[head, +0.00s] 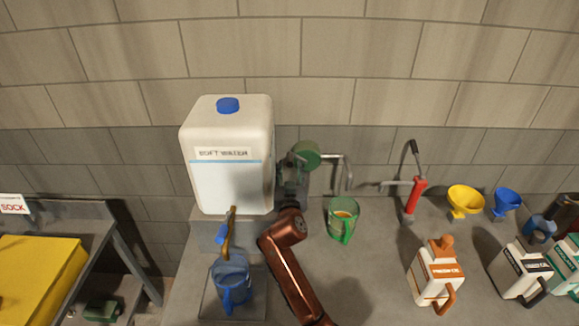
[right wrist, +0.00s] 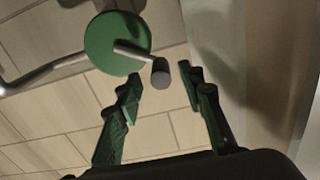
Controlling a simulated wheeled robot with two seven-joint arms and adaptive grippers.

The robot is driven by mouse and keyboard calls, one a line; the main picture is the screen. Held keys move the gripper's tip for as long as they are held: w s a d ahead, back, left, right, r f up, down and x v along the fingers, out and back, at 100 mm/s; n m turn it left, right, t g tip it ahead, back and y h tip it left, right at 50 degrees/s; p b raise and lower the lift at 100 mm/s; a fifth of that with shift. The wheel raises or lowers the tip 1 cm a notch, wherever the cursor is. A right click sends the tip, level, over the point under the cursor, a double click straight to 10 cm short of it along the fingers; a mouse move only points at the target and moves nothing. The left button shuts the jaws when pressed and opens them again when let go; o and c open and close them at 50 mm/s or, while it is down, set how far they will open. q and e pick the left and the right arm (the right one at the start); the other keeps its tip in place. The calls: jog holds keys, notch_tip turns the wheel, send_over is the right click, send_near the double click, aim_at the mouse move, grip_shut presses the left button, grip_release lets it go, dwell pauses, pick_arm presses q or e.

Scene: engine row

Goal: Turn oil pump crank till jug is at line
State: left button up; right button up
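The oil pump is a green disc (head: 306,153) with a bent grey spout (head: 349,176) to its right. In the right wrist view, a pale crank arm stands out from the green disc (right wrist: 117,43) and ends in a dark grey knob (right wrist: 161,73). My right gripper (head: 293,172) is just below the disc. In the wrist view its fingers (right wrist: 162,84) are open, with the knob near their tips and gaps on both sides. My left gripper is not in view.
A white soft water tank (head: 226,180) stands left of the pump, with a blue jug (head: 230,285) under its tap. Right are a red-handled pump (head: 413,195), yellow funnel (head: 464,201), blue funnel (head: 506,203), an orange-and-white jug (head: 436,272) and more containers.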

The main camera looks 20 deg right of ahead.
jog(key=shift+w+d, duration=0.15)
jog(key=shift+w, duration=0.45)
grip_shut()
dwell(0.3)
